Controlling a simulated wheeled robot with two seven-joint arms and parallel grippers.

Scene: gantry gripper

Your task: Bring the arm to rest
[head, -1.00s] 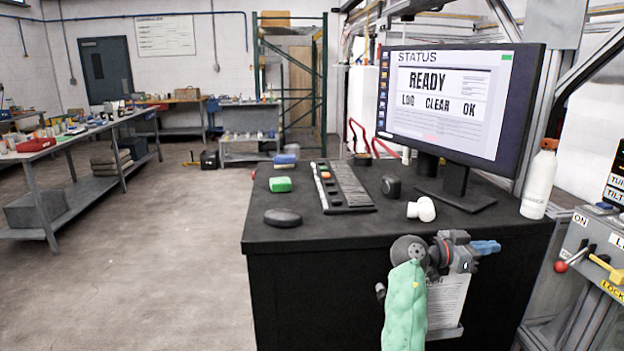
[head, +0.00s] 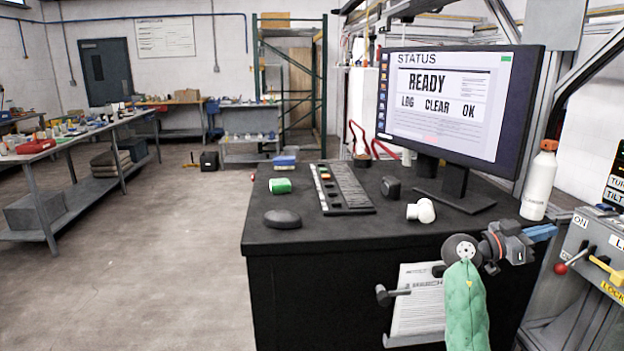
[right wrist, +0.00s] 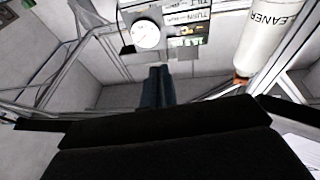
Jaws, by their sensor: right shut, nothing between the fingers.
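My right gripper (head: 541,233) is in the head view, at the front right of the black desk. Its blue fingers are shut, empty, and point right toward the lever panel. My right arm comes up from the bottom in a green sleeve. In the right wrist view the shut blue fingertips (right wrist: 156,76) show in the middle, with nothing between them. My left gripper is not in view.
The black desk (head: 330,232) holds a monitor (head: 455,100), a keyboard (head: 342,187) and a white bottle (head: 540,180) near the gripper. A lever panel (head: 590,250) stands at the right. A paper holder (head: 415,305) hangs on the desk front. Floor at left is open.

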